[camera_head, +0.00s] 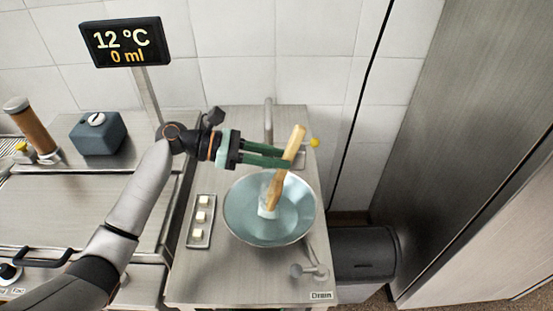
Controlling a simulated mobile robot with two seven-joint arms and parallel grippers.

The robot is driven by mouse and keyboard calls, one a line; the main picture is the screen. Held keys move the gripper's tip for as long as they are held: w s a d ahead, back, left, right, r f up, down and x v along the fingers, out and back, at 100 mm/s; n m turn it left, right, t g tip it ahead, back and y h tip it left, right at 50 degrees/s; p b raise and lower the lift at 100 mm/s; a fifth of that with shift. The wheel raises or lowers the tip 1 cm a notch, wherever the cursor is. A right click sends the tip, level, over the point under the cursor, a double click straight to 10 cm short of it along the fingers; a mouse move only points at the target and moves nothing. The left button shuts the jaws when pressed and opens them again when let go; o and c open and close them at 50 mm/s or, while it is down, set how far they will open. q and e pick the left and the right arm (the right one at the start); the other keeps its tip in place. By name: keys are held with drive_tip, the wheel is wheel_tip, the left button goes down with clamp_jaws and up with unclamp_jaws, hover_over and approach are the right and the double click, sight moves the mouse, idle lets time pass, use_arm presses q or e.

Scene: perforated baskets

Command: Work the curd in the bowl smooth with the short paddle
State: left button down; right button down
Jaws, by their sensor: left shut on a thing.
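A metal bowl (235,222) with pale blue liquid in it stands on the steel counter. A short wooden paddle (284,175) stands tilted, its upper end leaning right and its lower end in the bowl. A whitish lump (267,207), perhaps the curd, shows at the paddle's lower end; I cannot tell whether it is part of the paddle. My left gripper (292,157) reaches in from the left above the bowl's back rim, its green fingers shut on the paddle's shaft. My right gripper is not in view.
A small tray (201,234) with white cubes lies left of the bowl. A faucet (268,115) stands behind it, and a lever (308,271) by the "Drain" label in front. A display (126,42) reads 12 °C and 0 ml. A dark bin (362,254) stands right of the counter.

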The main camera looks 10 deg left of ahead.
use_arm(q)
drive_tip(key=shift+s, duration=0.15)
drive_tip(key=shift+s+r, duration=0.1)
drive_tip(key=shift+s, duration=0.15)
drive_tip(key=shift+w+a, duration=0.1)
drive_tip(key=shift+w, duration=0.85)
drive_tip(key=shift+s, duration=0.15)
drive_tip(key=shift+s+d+f, duration=0.1)
drive_tip(key=shift+s+f, duration=0.1)
drive_tip(key=shift+s, duration=0.25)
drive_tip(key=shift+s+d+f, duration=0.1)
drive_tip(key=shift+s+f, duration=0.05)
drive_tip(key=shift+s, duration=0.3)
drive_tip(key=shift+w, duration=0.1)
drive_tip(key=shift+w+a+r, duration=0.1)
drive_tip(key=shift+w+a, duration=0.15)
drive_tip(key=shift+w, duration=0.45)
drive_tip(key=shift+s+r, duration=0.1)
drive_tip(key=shift+s, duration=0.05)
